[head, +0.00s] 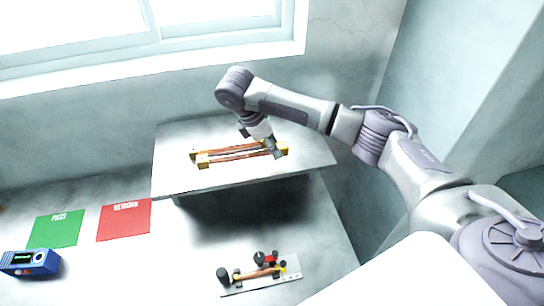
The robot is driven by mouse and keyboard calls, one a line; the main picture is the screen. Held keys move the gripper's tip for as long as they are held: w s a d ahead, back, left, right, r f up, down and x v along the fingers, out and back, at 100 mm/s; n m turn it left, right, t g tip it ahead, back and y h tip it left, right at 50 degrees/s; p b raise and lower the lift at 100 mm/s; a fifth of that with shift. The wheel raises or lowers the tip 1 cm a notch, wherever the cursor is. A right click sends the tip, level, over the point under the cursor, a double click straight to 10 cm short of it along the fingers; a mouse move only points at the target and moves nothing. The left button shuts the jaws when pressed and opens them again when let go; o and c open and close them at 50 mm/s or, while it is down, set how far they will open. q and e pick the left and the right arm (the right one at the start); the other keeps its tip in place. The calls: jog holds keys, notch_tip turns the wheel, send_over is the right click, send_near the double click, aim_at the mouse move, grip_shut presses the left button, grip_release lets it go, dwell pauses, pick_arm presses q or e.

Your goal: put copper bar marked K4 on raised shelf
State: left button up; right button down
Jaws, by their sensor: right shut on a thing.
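The raised shelf (178,180) is a light grey slab at the back, under the window. Copper bars (235,156) with yellow end blocks lie side by side on it or just above it. My right gripper (276,153) reaches down to the right end of these bars and is shut on one copper bar. Whether that bar touches the shelf is unclear, and the jaws partly hide its end. No K4 mark is readable at this size. Another copper-coloured bar (258,273) sits in a fixture on the lower table. My left gripper is out of view.
The fixture's grey plate (285,279) with black knobs stands below the shelf. A green PASS mat (56,231), a red REWORK mat (124,222) and a blue meter (35,263) lie at left. The shelf's left and right parts are bare.

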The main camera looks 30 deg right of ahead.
aim_at(273, 164)
jog(key=shift+w+f, duration=0.15)
jog(key=shift+w, duration=0.1)
jog(key=shift+f, duration=0.25)
notch_tip(273, 164, down, 3)
jog(key=shift+s+d+r+p, duration=0.1)
jog(key=shift+p, duration=0.6)
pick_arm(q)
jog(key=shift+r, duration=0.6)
pick_arm(e)
jog(key=shift+f, duration=0.3)
jog(key=c, duration=0.8)
grip_release()
jog(key=shift+f, duration=0.1)
jog(key=shift+c, duration=0.2)
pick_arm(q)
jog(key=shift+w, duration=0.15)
